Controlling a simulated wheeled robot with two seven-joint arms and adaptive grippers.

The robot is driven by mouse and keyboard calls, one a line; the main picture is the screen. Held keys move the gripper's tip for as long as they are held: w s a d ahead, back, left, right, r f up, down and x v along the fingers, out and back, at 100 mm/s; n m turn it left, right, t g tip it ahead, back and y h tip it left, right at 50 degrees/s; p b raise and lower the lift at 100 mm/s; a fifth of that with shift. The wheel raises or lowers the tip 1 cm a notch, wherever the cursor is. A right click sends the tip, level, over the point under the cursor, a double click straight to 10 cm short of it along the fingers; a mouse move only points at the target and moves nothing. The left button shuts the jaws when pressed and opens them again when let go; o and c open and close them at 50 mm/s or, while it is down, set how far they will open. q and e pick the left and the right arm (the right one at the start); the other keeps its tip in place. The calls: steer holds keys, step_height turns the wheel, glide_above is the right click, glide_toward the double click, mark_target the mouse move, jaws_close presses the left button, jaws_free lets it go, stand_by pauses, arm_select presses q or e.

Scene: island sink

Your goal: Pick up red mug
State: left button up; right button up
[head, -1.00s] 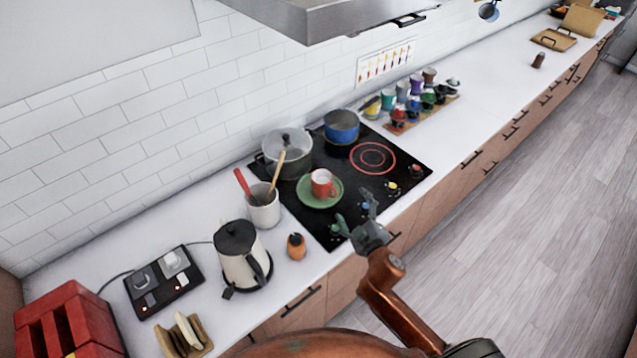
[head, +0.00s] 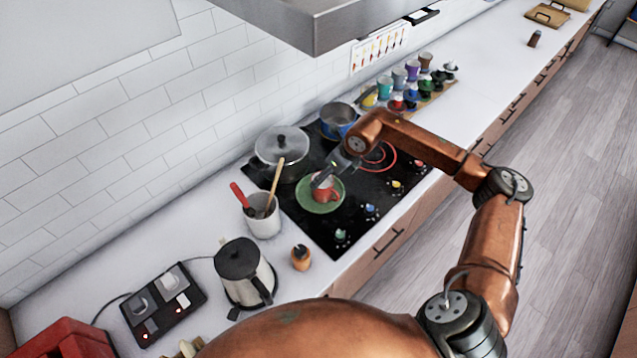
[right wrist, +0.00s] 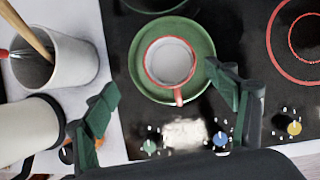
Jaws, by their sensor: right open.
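The red mug (head: 326,194) stands upright on a green saucer (head: 308,204) on the black cooktop. In the right wrist view the mug (right wrist: 170,62) shows its pale inside, red rim and a handle pointing down the picture, with the saucer (right wrist: 200,45) around it. My right gripper (head: 322,178) is open and empty above the mug, partly covering it in the head view. In the right wrist view its two fingers (right wrist: 160,82) are spread apart, one on each side of the mug's handle side. My left gripper is not in view.
A lidded pot (head: 282,150) and a blue pot (head: 338,118) stand behind the saucer. A white utensil crock (head: 263,222), a kettle (head: 240,270) and a small orange-brown shaker (head: 301,258) stand to the left. Several cups (head: 412,70) are farther right. The range hood (head: 320,25) hangs above.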

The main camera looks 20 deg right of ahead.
mark_target(326, 191)
steer(key=shift+w+d+h, duration=0.15)
steer(key=shift+d+h, duration=0.15)
steer(key=shift+d, duration=0.4)
steer(key=p+x, duration=0.2)
steer(key=x, duration=0.5)
steer(key=shift+a+r, duration=0.1)
steer(key=shift+a, duration=0.05)
steer(key=shift+w+f, duration=0.1)
steer(key=shift+f, duration=0.25)
steer(key=shift+c, duration=0.3)
steer(key=c, duration=1.5)
